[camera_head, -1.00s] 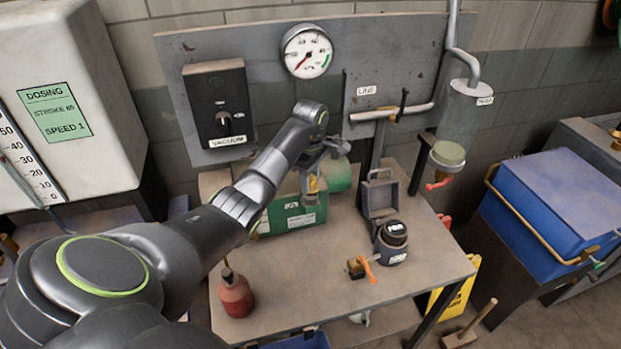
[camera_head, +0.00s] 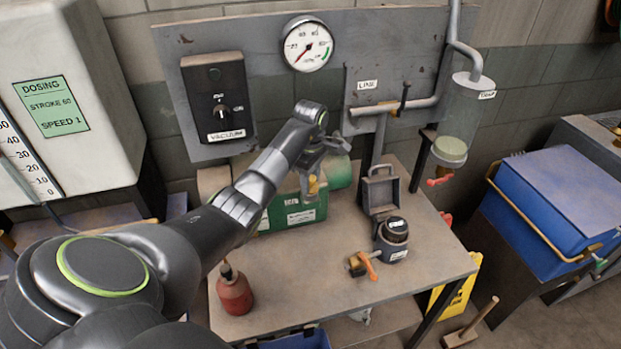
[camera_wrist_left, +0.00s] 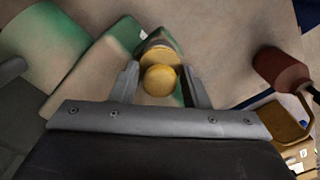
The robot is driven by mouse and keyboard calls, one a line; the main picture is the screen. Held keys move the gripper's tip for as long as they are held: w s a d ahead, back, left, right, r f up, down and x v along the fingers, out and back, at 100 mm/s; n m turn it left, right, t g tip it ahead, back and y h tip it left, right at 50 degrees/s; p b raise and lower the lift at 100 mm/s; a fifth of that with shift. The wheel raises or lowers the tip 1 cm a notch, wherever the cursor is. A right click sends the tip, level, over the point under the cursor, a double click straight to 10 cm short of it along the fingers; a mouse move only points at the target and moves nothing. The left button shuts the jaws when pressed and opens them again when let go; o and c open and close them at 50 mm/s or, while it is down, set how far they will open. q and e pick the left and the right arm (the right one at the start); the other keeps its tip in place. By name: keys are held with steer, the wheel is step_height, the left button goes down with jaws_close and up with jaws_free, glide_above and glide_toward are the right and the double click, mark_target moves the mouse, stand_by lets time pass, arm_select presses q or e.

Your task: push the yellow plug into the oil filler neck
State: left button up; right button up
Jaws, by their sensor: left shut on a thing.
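My left gripper (camera_head: 318,165) is over the green pump body (camera_head: 300,215) on the bench, pointing down. It is shut on the yellow plug (camera_wrist_left: 160,79), whose round end shows between the two fingers in the left wrist view. A brass-coloured round piece with a grey rim (camera_wrist_left: 161,53), apparently the oil filler neck, is right behind the plug there. The neck shows in the head view as a small yellowish piece (camera_head: 313,187) just below the fingers. I cannot tell whether plug and neck touch. My right gripper is out of view.
A red oil can (camera_head: 234,293) stands at the bench's front left. A dark round pot (camera_head: 392,238) and an orange-handled valve (camera_head: 363,264) are to the right. A gauge panel (camera_head: 350,40) rises behind. The bench's front middle is clear.

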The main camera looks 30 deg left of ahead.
arm_select(q)
steer(key=shift+f, duration=0.3)
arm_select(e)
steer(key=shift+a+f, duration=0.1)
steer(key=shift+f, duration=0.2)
arm_select(q)
steer(key=o, duration=1.1)
steer(key=shift+c, duration=0.2)
steer(key=shift+r, duration=0.1)
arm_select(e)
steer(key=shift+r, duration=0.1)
